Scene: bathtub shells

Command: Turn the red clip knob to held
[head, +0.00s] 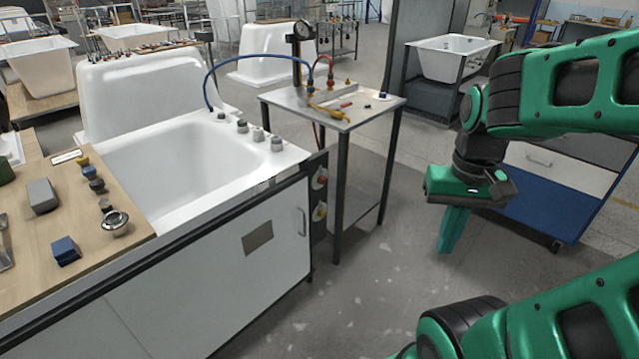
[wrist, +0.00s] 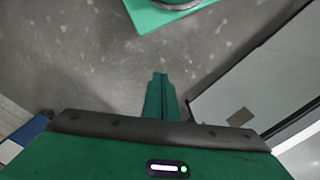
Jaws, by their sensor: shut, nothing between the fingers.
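A round pale knob with a red part (head: 320,179) sits on a dark upright strip at the right end of the white tub cabinet (head: 215,265) in the head view. It is small, so I cannot read its setting. A similar knob with a yellowish part (head: 319,212) is just below it. My gripper (head: 449,248) points down over open floor, well to the right of both knobs and apart from everything. Its fingers are together and empty, as the wrist view (wrist: 160,78) also shows. The red knob is not visible in the wrist view.
A metal side table (head: 375,108) with hoses, a gauge and a yellow tool stands between the cabinet and my gripper. A wooden worktop (head: 80,215) with loose fittings is at left. A blue-shelved bench (head: 545,212) is behind my gripper. Floor (head: 375,300) in front is clear.

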